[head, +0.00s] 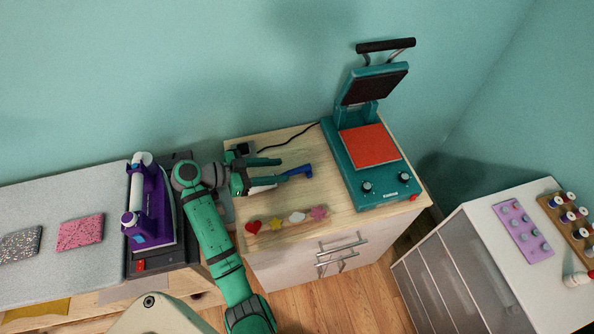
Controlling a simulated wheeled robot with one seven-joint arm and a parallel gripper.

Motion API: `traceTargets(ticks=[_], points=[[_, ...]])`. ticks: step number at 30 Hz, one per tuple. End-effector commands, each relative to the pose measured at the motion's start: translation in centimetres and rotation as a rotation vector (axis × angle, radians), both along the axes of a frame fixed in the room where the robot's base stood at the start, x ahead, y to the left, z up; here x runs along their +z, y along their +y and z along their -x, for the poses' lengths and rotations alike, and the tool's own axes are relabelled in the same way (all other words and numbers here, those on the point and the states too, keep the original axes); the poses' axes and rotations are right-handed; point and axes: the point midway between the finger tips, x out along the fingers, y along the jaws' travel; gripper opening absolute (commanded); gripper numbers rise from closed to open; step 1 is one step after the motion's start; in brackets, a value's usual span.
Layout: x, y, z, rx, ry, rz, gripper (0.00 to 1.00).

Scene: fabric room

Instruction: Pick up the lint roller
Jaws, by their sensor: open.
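The lint roller, with a blue handle (298,172) and what looks like a white roller end (262,188), lies on the light wooden cabinet top (285,210). My gripper (280,171) comes in from the left, above the cabinet top, with its green fingers apart and pointing right. The nearer finger overlaps the lint roller in the picture and hides part of it. The blue handle shows just beyond the fingertips. I cannot tell how high the fingers are above it or whether they touch it.
A teal heat press (372,170) with its lid raised stands right of the lint roller. A strip of colored shapes (285,222) lies at the front edge. A purple iron (150,205) stands left, by the grey ironing surface (60,205). A white cabinet (490,255) holds thread spools.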

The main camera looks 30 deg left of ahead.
Motion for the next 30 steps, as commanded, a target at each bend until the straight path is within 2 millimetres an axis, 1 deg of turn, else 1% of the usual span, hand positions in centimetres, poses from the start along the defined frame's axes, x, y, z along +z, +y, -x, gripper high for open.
traceTargets(ticks=[7, 12, 15, 19, 25, 26, 27, 29, 30], points=[[-0.7, -1.2, -1.3, -0.002, 0.000, 0.001, 0.41], [-1.5, -2.6, -2.9, 0.000, 0.001, 0.000, 0.41], [-1.9, -3.1, -3.8, 0.002, 0.000, 0.000, 0.41], [-2.1, -3.5, -4.3, 0.002, 0.000, 0.000, 0.41], [-2.1, -3.5, -4.3, 0.002, 0.000, 0.000, 0.41], [-2.1, -3.5, -4.3, 0.002, 0.000, 0.000, 0.33], [-2.1, -3.4, -4.3, 0.002, 0.000, 0.000, 0.24], [-2.1, -3.4, -4.3, 0.003, 0.000, 0.000, 0.10], [-2.1, -3.4, -4.3, 0.003, 0.000, 0.000, 0.00]])
